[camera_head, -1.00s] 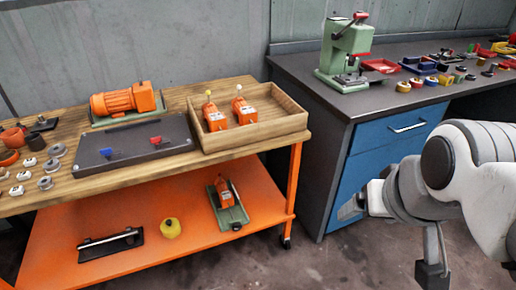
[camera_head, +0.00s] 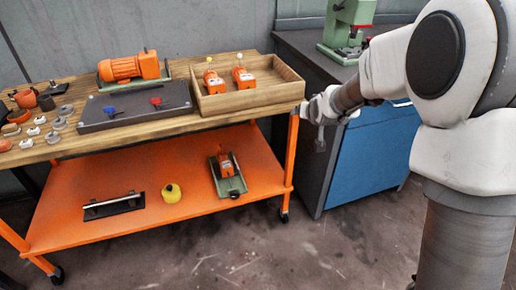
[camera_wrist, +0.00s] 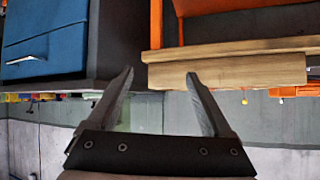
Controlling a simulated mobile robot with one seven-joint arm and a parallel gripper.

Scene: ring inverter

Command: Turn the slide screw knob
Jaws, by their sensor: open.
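A green slide base (camera_head: 229,178) carrying an orange block (camera_head: 225,165) lies on the orange lower shelf, right of its middle. A small dark knob-like part (camera_head: 234,193) shows at its front end; I cannot tell for sure that this is the slide screw knob. My gripper (camera_head: 308,108) is beside the right end of the wooden tabletop, above and right of the slide. In the wrist view, my gripper (camera_wrist: 160,75) is open, with nothing between its two fingers. The slide is not seen in that view.
A wooden tray (camera_head: 253,99) with two orange units stands on the tabletop (camera_head: 150,127). A blue cabinet (camera_head: 372,160) is right of the cart. A yellow object (camera_head: 171,192) lies left of the slide.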

